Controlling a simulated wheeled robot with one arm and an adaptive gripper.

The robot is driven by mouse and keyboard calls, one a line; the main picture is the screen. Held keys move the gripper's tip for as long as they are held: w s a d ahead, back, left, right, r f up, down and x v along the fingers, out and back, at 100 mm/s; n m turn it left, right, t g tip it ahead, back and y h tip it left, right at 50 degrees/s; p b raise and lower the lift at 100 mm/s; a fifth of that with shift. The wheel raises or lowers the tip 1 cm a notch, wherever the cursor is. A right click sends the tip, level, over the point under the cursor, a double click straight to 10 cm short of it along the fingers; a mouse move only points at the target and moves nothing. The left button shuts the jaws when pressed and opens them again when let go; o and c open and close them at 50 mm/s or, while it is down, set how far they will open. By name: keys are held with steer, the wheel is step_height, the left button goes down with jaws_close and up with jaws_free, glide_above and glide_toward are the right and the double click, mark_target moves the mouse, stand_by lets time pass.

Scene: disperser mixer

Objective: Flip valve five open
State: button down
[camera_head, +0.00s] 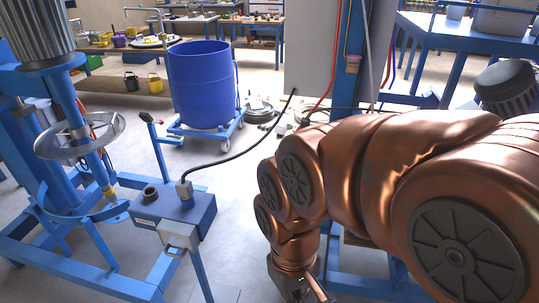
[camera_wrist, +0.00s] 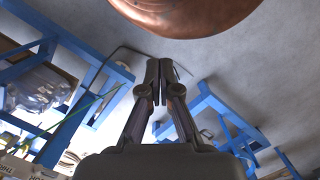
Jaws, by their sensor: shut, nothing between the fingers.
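I cannot pick out valve five for certain in either view; no numbered label is readable. My gripper (camera_wrist: 159,68) points away from the wrist camera, its dark fingers together at the tips with nothing between them. No valve shows at its fingertips. In the head view my copper arm fills the right side and reaches down to the bottom edge, covering much of the equipment behind it. A blue control box (camera_head: 176,213) with a black knob and a cable stands left of the arm.
The blue mixer frame (camera_head: 85,255) stands at left with a round metal ring (camera_head: 79,136). A blue drum (camera_head: 201,85) sits on a wheeled dolly behind. A grey cabinet (camera_head: 312,55) and blue post (camera_head: 347,75) rise behind my arm. Blue frame bars (camera_wrist: 75,130) flank my gripper in the wrist view.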

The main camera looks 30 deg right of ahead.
steer(key=w+d+r+m+t+h+b, duration=0.1)
steer(key=w+d+r+m+t, duration=0.1)
steer(key=w+d, duration=0.4)
steer(key=w+d+r+m+t+h+b, duration=0.2)
steer(key=w+d, duration=0.5)
steer(key=w, duration=0.8)
steer(key=w+d+r+m+t+h+b, duration=0.1)
steer(key=w+d+r+m+t+b, duration=0.1)
steer(key=w, duration=0.9)
steer(key=d+r+m+t, duration=0.1)
steer(key=d+r+m, duration=0.1)
steer(key=d+r, duration=0.1)
steer(key=shift+d, duration=0.7)
steer(key=shift+w+f, duration=0.15)
steer(key=p+x, duration=0.4)
steer(key=x, duration=0.9)
steer(key=shift+d+f, duration=0.25)
steer(key=shift+d, duration=0.1)
